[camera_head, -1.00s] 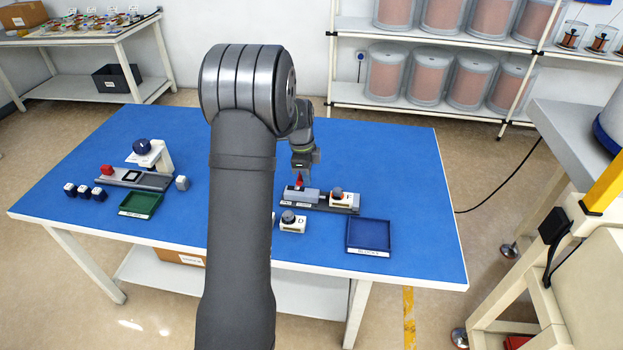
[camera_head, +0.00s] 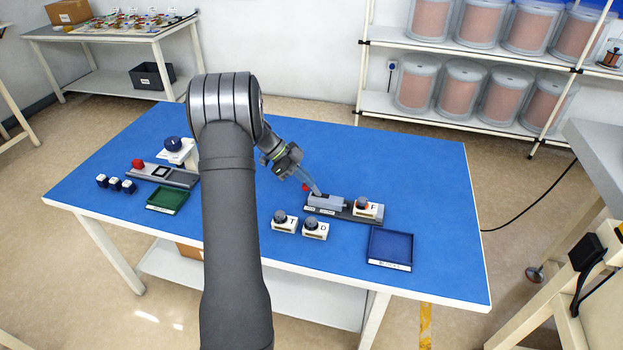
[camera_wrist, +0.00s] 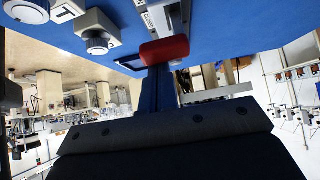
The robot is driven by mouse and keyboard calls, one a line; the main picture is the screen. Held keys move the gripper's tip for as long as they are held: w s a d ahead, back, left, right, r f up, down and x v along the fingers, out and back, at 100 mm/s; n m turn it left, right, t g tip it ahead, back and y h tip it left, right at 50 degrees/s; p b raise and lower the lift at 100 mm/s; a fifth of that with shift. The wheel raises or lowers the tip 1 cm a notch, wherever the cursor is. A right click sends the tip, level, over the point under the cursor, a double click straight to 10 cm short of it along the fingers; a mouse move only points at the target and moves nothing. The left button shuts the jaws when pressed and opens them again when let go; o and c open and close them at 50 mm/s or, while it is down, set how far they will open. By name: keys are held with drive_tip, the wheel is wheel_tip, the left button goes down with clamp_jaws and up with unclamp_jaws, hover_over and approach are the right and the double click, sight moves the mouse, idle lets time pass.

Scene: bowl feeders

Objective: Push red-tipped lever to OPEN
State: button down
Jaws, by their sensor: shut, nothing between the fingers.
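The grey fixture (camera_head: 335,206) stands on the blue table with its lever's red tip (camera_head: 305,187) at the left end of its raised block. In the wrist view the red tip (camera_wrist: 164,50) is right at the end of my fingers. The lever's shaft is mostly hidden. Small labels on the fixture's front are too small to read in the head view.
A white module marked F (camera_head: 367,209) sits at the fixture's right end. Modules marked T (camera_head: 284,224) and D (camera_head: 315,230) stand in front. A blue tray (camera_head: 390,247) is at right. A green tray (camera_head: 167,201) and grey fixture (camera_head: 165,175) are left.

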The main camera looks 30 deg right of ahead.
drive_tip(key=shift+w+a+f, duration=0.2)
drive_tip(key=shift+a, duration=0.05)
idle(0.4)
wheel_tip(320, 180, up, 9)
drive_tip(key=w+a, duration=0.2)
drive_tip(key=shift+w+a, duration=0.25)
drive_tip(key=shift+w, duration=0.05)
drive_tip(key=shift+f, duration=0.1)
idle(0.5)
